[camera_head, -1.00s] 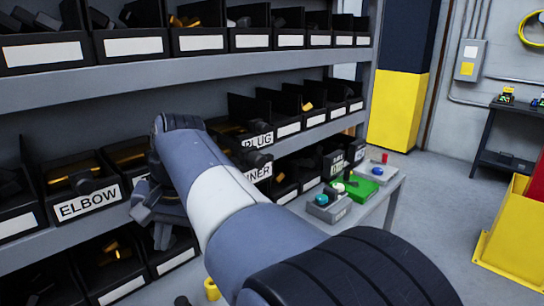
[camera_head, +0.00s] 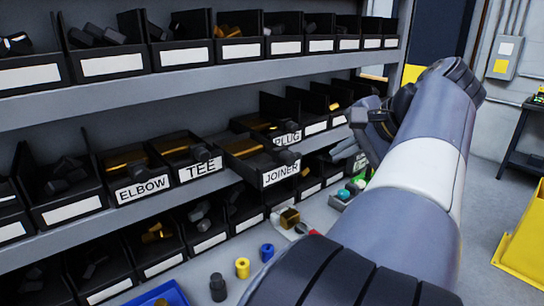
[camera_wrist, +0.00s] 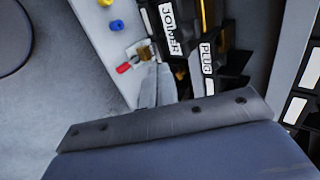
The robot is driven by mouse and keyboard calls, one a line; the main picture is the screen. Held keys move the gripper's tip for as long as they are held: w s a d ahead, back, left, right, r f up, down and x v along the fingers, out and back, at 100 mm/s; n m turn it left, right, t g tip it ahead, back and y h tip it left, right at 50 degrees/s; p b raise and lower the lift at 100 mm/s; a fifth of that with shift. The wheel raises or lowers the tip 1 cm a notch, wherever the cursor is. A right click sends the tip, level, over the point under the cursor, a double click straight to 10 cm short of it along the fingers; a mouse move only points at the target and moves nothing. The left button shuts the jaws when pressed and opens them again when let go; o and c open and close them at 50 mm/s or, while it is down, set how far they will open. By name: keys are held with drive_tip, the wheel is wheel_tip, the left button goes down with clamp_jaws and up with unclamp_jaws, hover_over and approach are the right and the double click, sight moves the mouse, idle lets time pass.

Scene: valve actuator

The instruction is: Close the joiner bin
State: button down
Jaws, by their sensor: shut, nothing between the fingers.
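The joiner bin (camera_head: 262,160) is a black bin labelled JOINER on the middle shelf. It juts out past the shelf edge, further than the tee bin (camera_head: 190,157) on its left, and holds dark and brass-coloured fittings. Its label also shows at the top of the wrist view (camera_wrist: 170,30). My gripper (camera_head: 342,149) is to the right of the joiner bin, apart from it, partly hidden by my arm. In the wrist view my gripper (camera_wrist: 155,82) has its fingers together, with nothing between them.
The plug bin (camera_head: 283,132) is just right of the joiner bin. The elbow bin (camera_head: 140,178) is further left. Below is a grey surface with a yellow fitting (camera_head: 242,268), a blue fitting (camera_head: 267,252) and a blue tray (camera_head: 160,296).

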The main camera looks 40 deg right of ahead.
drive_tip(key=w+r+p+x, duration=0.1)
drive_tip(key=r+x, duration=0.1)
drive_tip(key=x, duration=1)
drive_tip(key=shift+w+f, duration=0.2)
drive_tip(key=shift+w, duration=0.4)
drive_tip(key=w+p, duration=0.2)
drive_tip(key=w, duration=0.3)
drive_tip(key=w+p, duration=0.2)
drive_tip(key=w, duration=0.3)
drive_tip(key=w+a+p, duration=0.1)
drive_tip(key=w+p, duration=0.1)
drive_tip(key=w, duration=0.3)
drive_tip(key=shift+r, duration=0.1)
drive_tip(key=shift+a, duration=0.1)
